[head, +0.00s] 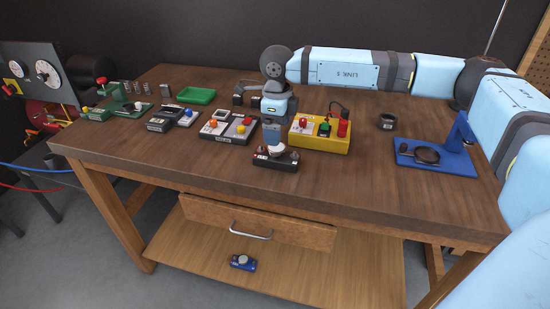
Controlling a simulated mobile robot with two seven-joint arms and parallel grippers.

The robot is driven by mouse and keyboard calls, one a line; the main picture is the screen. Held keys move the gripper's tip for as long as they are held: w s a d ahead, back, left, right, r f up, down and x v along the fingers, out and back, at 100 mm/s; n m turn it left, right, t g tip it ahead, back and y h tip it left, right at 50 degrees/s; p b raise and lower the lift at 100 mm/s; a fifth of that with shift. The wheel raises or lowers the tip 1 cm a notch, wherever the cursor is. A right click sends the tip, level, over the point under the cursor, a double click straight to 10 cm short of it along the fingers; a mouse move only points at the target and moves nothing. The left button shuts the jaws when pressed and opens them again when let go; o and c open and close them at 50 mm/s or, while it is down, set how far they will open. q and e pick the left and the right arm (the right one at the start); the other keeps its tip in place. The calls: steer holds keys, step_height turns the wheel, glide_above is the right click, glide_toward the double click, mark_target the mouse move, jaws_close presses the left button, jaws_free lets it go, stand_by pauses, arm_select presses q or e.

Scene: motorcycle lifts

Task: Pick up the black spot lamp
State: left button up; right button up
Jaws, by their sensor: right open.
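A low black object with a pale round top (275,163) sits near the front edge of the wooden table in the head view. It may be the black spot lamp, but I cannot tell for sure at this size. My right gripper (274,143) comes in from the right and points down over this object. It is open, and its fingers are small in the picture. I cannot tell whether they touch the object, whose upper part is partly hidden by the gripper. My left gripper is not in view.
A yellow control box (320,146) stands close to the right of the gripper. Grey-black button boxes (228,130) stand to the left, with a green tray (196,96) behind. A black ring-like cup (387,121) and a blue stand (460,163) are at right. The table's front right is clear.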

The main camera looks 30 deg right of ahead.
mark_target(276, 155)
step_height(276, 155, down, 10)
steer(key=shift+a+r, duration=0.1)
steer(key=shift+r, duration=0.15)
steer(key=shift+c, duration=0.2)
steer(key=shift+r, duration=0.1)
steer(key=c, duration=1.3)
steer(key=shift+c, duration=0.2)
